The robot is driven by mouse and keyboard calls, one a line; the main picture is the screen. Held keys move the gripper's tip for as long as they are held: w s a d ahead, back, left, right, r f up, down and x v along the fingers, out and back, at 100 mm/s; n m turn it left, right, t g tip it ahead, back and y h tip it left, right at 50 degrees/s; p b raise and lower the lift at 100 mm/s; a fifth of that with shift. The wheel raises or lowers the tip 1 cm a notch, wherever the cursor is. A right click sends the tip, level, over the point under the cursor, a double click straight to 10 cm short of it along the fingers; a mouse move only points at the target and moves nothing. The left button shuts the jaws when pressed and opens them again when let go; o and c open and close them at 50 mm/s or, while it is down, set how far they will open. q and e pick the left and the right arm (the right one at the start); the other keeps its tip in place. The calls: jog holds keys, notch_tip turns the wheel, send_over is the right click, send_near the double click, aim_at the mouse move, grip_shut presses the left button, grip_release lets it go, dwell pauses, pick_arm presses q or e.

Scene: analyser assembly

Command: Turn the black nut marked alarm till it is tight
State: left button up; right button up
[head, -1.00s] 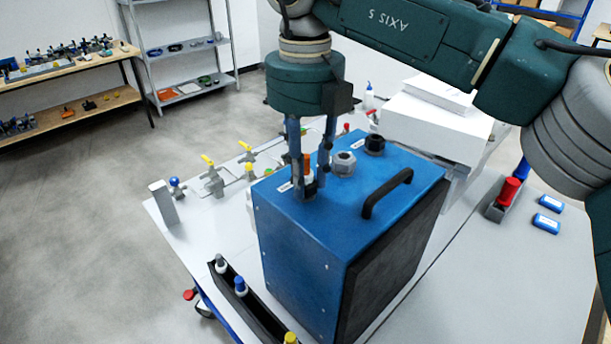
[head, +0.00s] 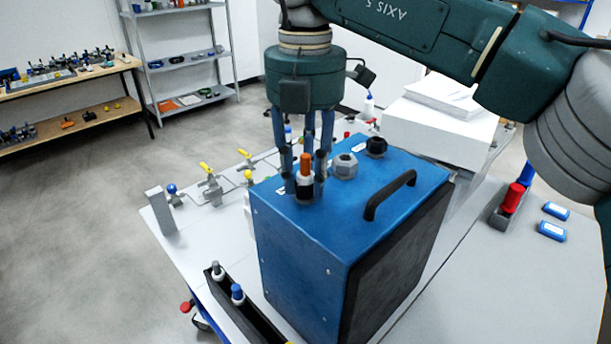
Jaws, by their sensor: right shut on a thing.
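The blue analyser box (head: 300,235) stands on the table with a row of fittings on its top. My right gripper (head: 305,187) points straight down at the fitting nearest the box's left edge. Its fingers are shut on a dark nut (head: 305,197), one finger on each side. An orange piece (head: 306,165) stands upright between the fingers above this nut. A grey hex nut (head: 345,166) and another black nut (head: 376,147) sit further right, apart from the gripper. The small white labels are too small to read. My left gripper is out of view.
A black handle (head: 390,195) rises from the box top, right of the nuts. A dark tray with small bottles (head: 237,294) lies at the front left. Valves with yellow levers (head: 208,170) stand behind it. A red-handled tool (head: 512,198) and blue blocks (head: 555,220) are on the right.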

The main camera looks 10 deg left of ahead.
jog(key=shift+w+r+m, duration=0.15)
jog(key=shift+r+m, duration=0.1)
jog(key=shift+m, duration=0.45)
jog(key=o, duration=1.2)
jog(key=shift+f, duration=0.15)
jog(key=shift+r, duration=3.75)
